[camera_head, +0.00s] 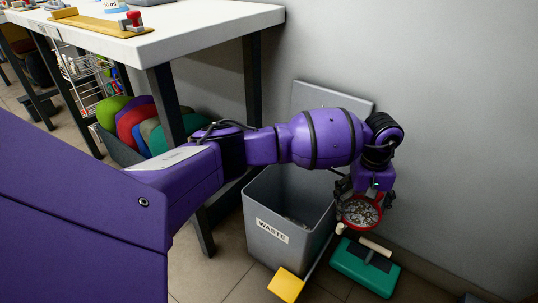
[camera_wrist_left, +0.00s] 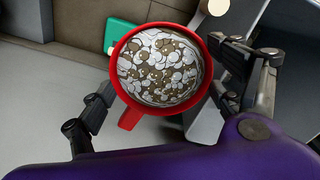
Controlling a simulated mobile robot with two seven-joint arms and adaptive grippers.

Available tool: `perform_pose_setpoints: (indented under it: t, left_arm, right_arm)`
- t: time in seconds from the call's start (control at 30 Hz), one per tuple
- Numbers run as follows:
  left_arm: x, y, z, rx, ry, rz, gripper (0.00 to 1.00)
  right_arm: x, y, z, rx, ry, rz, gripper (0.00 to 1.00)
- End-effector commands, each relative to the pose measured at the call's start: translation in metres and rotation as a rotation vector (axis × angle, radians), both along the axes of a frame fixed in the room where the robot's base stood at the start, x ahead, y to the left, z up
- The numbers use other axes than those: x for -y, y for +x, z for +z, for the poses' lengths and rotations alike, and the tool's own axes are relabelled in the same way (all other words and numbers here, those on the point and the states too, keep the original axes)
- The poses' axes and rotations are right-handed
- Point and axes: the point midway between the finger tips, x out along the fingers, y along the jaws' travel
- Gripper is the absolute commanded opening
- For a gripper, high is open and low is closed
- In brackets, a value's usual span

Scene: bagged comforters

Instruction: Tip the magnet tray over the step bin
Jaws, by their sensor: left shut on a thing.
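The magnet tray (camera_head: 361,212) is a round red dish full of small silvery metal pieces. My left gripper (camera_head: 360,197) is shut on it. In the left wrist view the tray (camera_wrist_left: 124,72) sits between my two dark fingers, its contents inside and its red tab towards me. The step bin (camera_head: 290,243) is a grey open-topped box labelled WASTE, with a yellow pedal (camera_head: 286,285) at its front. Its grey lid (camera_head: 310,93) stands raised against the wall. The tray is to the right of the bin opening in the head view. My right gripper is out of view.
A green dustpan-like thing (camera_head: 347,263) with a pale handle lies on the floor right of the bin. A white worktable (camera_head: 190,35) with dark legs stands at the upper left. Bundles of coloured fabric (camera_head: 131,122) lie beneath it. The grey wall is close behind.

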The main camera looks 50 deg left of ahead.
Motion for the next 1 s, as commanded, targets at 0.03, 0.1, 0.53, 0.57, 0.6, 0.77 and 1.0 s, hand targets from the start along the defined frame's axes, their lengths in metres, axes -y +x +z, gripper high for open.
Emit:
perform_pose_setpoints:
  t: [0.03, 0.1, 0.53, 0.57, 0.6, 0.77, 1.0]
  left_arm:
    - [0.006, 0.005, -0.005, -0.004, 0.022, 0.0, 0.56]
    - [0.009, 0.006, -0.007, -0.011, 0.043, 0.002, 0.56]
    - [0.009, 0.005, 0.0, -0.013, 0.044, 0.002, 0.56]
    - [0.009, 0.005, 0.003, -0.013, 0.044, 0.002, 0.56]
    - [0.009, 0.006, 0.007, -0.012, 0.043, 0.002, 0.56]
    - [0.009, 0.005, 0.024, -0.012, 0.045, 0.002, 0.56]
    - [0.009, 0.005, 0.034, -0.014, 0.044, 0.001, 0.56]
  right_arm:
    - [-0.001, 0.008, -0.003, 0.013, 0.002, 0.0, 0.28]
    - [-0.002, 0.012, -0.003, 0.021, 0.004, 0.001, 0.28]
    - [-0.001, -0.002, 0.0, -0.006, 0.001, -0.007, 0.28]
    - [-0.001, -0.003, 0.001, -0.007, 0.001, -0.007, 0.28]
    - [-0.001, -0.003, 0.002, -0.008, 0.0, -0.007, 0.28]
    - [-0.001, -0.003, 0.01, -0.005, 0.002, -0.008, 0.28]
    - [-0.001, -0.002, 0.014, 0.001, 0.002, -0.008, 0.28]
